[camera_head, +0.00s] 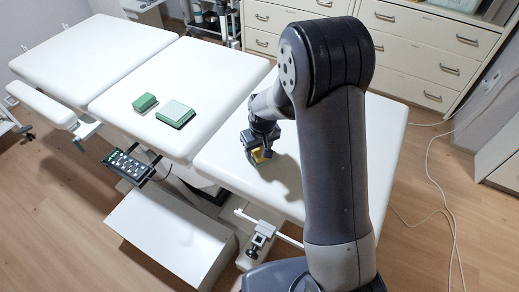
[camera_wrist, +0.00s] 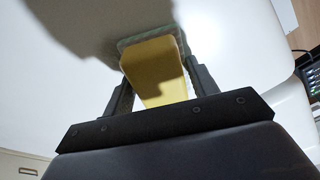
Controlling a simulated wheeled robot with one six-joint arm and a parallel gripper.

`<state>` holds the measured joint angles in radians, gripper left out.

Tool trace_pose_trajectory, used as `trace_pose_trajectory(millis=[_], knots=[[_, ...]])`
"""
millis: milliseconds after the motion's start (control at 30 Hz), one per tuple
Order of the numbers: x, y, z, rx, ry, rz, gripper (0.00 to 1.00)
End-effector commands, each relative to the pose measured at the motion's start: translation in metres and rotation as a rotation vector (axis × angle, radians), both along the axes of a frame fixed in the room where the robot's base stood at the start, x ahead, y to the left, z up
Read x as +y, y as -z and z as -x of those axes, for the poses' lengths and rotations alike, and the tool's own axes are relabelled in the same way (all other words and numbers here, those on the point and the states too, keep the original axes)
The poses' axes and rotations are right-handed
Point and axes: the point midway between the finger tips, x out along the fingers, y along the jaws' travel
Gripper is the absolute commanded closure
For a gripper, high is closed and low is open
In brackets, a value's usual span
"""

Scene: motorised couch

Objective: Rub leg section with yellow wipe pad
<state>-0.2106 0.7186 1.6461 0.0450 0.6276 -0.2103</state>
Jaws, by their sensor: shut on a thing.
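The white padded couch has separate sections. The nearest one, at the right, is the leg section (camera_head: 230,165), partly hidden behind my arm. My gripper (camera_head: 258,150) is low over this section. In the wrist view my gripper (camera_wrist: 152,85) is shut on the yellow wipe pad (camera_wrist: 158,78), with one dark finger on each side.
A green block (camera_head: 145,102) and a green pad with a pale top (camera_head: 175,114) lie on the middle section (camera_head: 165,75). A control panel (camera_head: 130,165) hangs at the couch's side. White drawers (camera_head: 425,60) stand behind. A cable lies on the floor at the right.

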Motion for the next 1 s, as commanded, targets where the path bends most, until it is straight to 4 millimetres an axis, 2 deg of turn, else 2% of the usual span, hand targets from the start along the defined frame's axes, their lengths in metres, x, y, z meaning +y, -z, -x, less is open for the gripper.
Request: trace_pose_trajectory(millis=[67, 167, 700, 1000], knots=[[0.000, 0.001, 0.000, 0.002, 0.001, 0.001, 0.66], [0.000, -0.021, 0.000, -0.002, 0.001, 0.000, 0.66], [-0.001, -0.067, 0.002, 0.000, 0.004, 0.000, 0.66], [-0.002, -0.077, 0.002, 0.002, 0.005, 0.001, 0.66]])
